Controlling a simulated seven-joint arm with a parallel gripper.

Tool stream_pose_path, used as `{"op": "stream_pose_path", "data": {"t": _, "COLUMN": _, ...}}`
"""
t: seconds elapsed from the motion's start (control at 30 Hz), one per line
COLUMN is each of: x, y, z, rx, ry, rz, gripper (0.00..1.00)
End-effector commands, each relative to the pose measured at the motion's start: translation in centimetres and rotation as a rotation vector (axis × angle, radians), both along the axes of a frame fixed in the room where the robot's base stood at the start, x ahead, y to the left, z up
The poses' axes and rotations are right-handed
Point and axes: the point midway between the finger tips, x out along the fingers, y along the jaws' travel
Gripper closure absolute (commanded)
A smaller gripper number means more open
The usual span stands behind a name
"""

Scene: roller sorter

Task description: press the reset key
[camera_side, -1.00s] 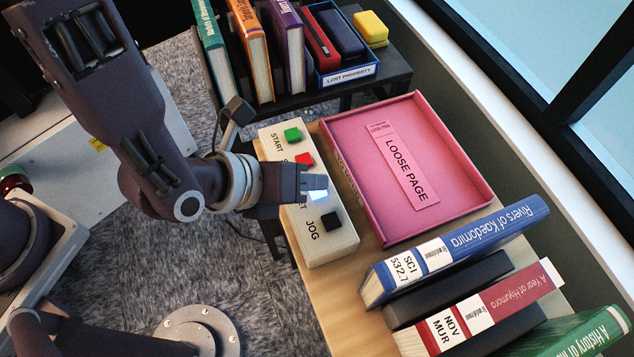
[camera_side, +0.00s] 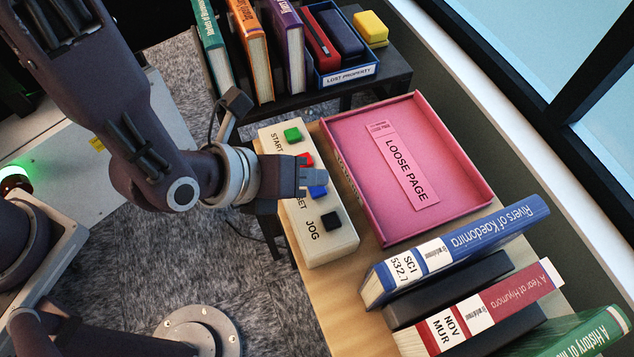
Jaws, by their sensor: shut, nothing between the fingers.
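The control box (camera_side: 322,252) is a cream panel on the wooden table with a column of coloured keys. The blue key (camera_side: 318,191) is beside a label of which only "ET" shows; the rest is hidden by my gripper. My gripper (camera_side: 314,178) is shut and empty, just over the blue key and covering part of it. A small gap seems to lie between fingertips and key, but I cannot be sure. The green key (camera_side: 292,134) is beside START, the black key (camera_side: 331,221) beside JOG. The red key (camera_side: 306,160) is partly hidden behind my gripper.
A pink LOOSE PAGE tray (camera_side: 467,217) stands right of the box. Books, including a blue one (camera_side: 470,243), lie at the lower right. A dark shelf behind holds upright books and a blue LOST PROPERTY bin (camera_side: 350,76). A beacon (camera_side: 14,180) at left glows green.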

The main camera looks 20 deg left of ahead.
Motion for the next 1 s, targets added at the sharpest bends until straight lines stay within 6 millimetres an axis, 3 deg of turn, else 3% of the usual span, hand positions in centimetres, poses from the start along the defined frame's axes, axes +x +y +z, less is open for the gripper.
{"op": "stream_pose_path", "data": {"t": 0.13, "x": 0.1, "y": 0.0, "z": 0.5, "rx": -0.001, "ry": -0.002, "rz": 0.001, "gripper": 1.0}}
{"op": "stream_pose_path", "data": {"t": 0.6, "x": 0.1, "y": 0.0, "z": 4.8, "rx": -0.001, "ry": -0.002, "rz": 0.001, "gripper": 1.0}}
{"op": "stream_pose_path", "data": {"t": 1.0, "x": 0.0, "y": 0.0, "z": 5.0, "rx": 0.0, "ry": 0.0, "rz": 0.0, "gripper": 1.0}}
